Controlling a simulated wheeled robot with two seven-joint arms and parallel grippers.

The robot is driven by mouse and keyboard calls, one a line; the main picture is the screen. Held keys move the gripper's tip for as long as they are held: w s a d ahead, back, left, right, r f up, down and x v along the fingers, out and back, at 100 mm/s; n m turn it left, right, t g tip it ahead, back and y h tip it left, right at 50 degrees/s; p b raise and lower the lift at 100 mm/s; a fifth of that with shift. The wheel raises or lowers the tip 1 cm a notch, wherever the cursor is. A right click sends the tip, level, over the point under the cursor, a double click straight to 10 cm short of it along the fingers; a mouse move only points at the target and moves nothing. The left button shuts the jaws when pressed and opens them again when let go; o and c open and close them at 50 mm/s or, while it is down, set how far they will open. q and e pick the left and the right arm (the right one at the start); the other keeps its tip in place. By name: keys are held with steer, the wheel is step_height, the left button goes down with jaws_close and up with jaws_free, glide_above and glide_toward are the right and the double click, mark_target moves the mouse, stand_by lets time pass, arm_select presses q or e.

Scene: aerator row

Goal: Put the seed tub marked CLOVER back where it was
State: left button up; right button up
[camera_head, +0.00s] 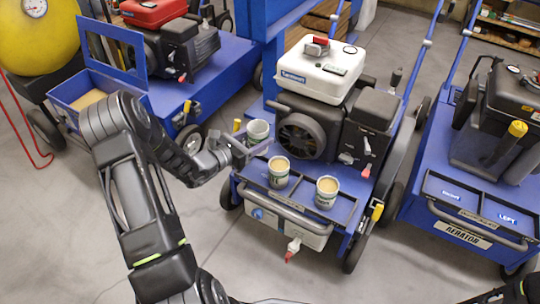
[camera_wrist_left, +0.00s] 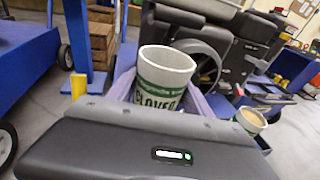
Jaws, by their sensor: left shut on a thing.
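My left gripper (camera_head: 250,145) is shut on a white and green seed tub (camera_head: 258,130). Two similar tubs with tan contents, one on the left (camera_head: 279,171) and one on the right (camera_head: 327,191), stand in that tray. Their marks are too small to read. My right gripper is not in view.
The middle machine carries an engine with a white tank (camera_head: 318,75) just behind the tray. The right machine, marked AERATOR (camera_head: 462,234), has an empty front tray (camera_head: 478,196) with labels, one reading LEFT. A blue machine with a red engine (camera_head: 150,14) stands at the back left.

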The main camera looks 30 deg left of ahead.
arm_select(q)
steer(key=shift+a+f, duration=0.35)
steer(key=shift+s, duration=0.1)
steer(key=shift+f+b, duration=1.35)
steer(key=shift+f, duration=1.7)
steer(key=shift+f, duration=0.1)
steer(key=shift+f+b, duration=0.85)
steer(key=shift+f, duration=0.9)
